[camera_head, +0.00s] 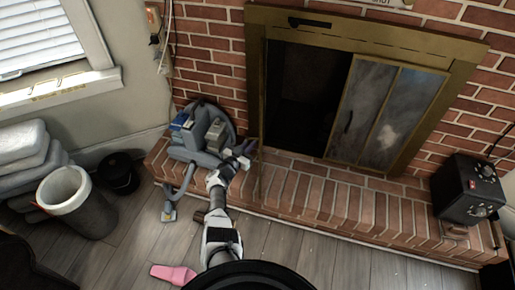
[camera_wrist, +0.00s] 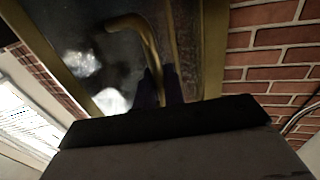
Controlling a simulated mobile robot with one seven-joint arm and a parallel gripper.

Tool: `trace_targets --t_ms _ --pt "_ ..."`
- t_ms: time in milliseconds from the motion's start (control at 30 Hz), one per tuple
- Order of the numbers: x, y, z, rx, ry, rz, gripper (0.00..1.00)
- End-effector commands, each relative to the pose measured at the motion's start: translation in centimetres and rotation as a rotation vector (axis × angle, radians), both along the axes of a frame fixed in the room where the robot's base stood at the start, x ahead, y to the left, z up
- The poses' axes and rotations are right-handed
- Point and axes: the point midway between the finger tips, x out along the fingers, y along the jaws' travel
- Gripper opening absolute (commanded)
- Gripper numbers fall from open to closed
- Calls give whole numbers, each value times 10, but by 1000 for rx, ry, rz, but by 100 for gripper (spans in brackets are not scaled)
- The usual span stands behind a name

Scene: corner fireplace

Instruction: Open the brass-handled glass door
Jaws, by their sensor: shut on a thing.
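The fireplace's brass frame (camera_head: 365,38) stands in the brick wall in the head view. Its right glass panels (camera_head: 378,115) are closed, and the left side is a dark opening. A thin glass door (camera_head: 263,120) seems to stand swung out at the left, seen nearly edge-on. My gripper (camera_head: 247,150) is beside it, above the hearth, small and dark in the head view. In the wrist view a curved brass handle (camera_wrist: 140,27) stands out from smoky glass (camera_wrist: 85,45). My dark fingers (camera_wrist: 163,86) are shut around its lower part.
A grey vacuum cleaner (camera_head: 203,135) sits on the brick hearth (camera_head: 320,192) close to my arm. A black box heater (camera_head: 467,188) stands at the right end. A bin (camera_head: 88,215), a black bucket (camera_head: 118,174) and a pink object (camera_head: 173,274) are on the floor.

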Motion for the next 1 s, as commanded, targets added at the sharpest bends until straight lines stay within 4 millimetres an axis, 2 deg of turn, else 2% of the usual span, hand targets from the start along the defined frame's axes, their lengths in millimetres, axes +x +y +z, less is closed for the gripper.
trace_targets --t_ms 100,400,700,1000 --pt "9 17 0 0 -10 -46 0" --pt "18 44 0 1 -9 -150 0" --pt "21 55 3 1 -3 -195 0" --pt "20 58 4 2 1 -199 0"
